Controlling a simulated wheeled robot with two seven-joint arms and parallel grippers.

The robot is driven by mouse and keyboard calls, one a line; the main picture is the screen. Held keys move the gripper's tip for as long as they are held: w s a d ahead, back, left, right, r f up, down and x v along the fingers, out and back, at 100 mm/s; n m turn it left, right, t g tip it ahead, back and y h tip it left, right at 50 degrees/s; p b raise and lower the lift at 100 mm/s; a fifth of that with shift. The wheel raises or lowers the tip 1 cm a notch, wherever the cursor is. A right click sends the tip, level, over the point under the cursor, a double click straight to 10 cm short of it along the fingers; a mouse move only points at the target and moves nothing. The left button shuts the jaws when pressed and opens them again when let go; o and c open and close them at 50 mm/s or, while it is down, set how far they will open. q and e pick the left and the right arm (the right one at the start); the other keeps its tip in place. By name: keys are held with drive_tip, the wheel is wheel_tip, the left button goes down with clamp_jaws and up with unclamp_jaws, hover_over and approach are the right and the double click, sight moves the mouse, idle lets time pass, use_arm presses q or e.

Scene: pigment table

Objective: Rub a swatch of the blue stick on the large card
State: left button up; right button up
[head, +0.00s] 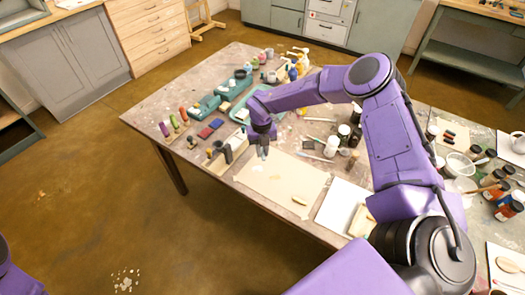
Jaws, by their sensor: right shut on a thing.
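The large card (262,182) is a beige sheet lying flat near the front edge of the table. My right gripper (263,148) points down over the card's far left part, shut on a small, dark blue-grey thing that looks like the blue stick. The fingers and their shadow hide most of it, and I cannot tell whether its tip touches the card. My left gripper is out of view.
A wooden tray (228,160) stands left of the card. Coloured sticks and blocks lie at the table's left. A white sheet (343,207) lies to the right. Jars crowd behind.

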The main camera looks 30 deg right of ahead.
drive_tip(key=shift+r+p, duration=0.8)
drive_tip(key=shift+r, duration=0.8)
